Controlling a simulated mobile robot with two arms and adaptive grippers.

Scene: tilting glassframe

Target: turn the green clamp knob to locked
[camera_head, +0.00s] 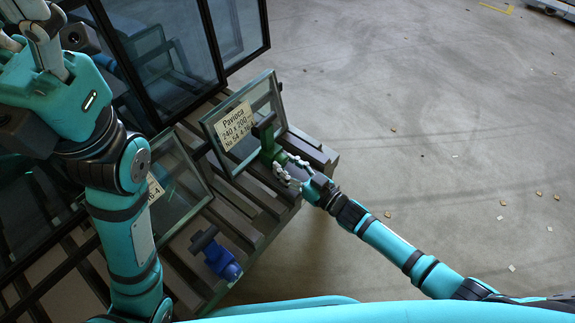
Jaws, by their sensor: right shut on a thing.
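The green clamp (266,140) sits at the lower edge of a small glass pane (266,102) with a paper label. Its green knob (281,158) faces my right arm and is partly hidden by the fingers. My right gripper (282,172) is shut on the knob. I cannot read the knob's turn position from here. My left gripper (38,28) is high at the top left, away from the clamp. It is partly cut off by the picture edge, and I cannot tell whether its jaws are open.
A blue clamp (220,260) sits on the dark slatted rack (240,200), lower in the picture. Another labelled pane (178,188) leans left of the green clamp. Large dark-framed panes (240,30) stand behind. The concrete floor (430,130) at right is open, with small scraps scattered about.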

